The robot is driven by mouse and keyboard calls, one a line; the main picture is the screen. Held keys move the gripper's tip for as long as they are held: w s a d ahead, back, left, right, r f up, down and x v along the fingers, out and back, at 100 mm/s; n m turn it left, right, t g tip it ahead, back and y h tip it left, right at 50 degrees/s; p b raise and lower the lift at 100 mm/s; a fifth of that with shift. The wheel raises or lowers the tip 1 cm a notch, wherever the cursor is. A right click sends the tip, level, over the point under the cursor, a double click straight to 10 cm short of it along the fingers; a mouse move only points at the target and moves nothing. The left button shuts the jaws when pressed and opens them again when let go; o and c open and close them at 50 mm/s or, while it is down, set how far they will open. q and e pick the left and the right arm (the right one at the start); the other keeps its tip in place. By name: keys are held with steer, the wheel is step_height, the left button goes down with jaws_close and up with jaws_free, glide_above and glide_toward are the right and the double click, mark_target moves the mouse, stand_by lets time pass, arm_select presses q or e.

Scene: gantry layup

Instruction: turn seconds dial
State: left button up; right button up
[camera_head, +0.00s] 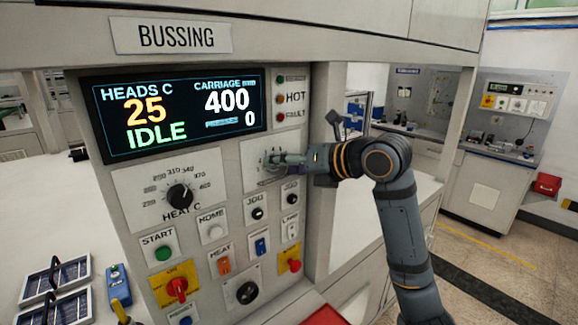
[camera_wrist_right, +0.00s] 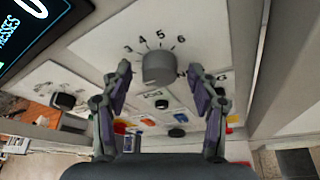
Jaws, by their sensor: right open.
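The seconds dial (camera_wrist_right: 158,67) is a round grey knob on a white plate with numbers from 3 to 6 readable around it. My right gripper (camera_head: 270,161) is open in front of the plate. In the wrist view its two fingers stand either side of the knob, with a visible gap on both sides. I cannot tell how far the fingertips are from the panel. My left gripper is not in view.
The display (camera_head: 180,108) reads 25, IDLE, 400 and 0. A black heat dial (camera_head: 180,196) is to the left. Jog buttons (camera_head: 258,213), a red-on-yellow switch (camera_head: 177,288) and a black knob (camera_head: 247,292) sit below. Solar-cell panels (camera_head: 56,285) lie on the white table at left.

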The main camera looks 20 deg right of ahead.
steer(key=v, duration=0.7)
steer(key=shift+s, duration=0.2)
steer(key=shift+d, duration=0.15)
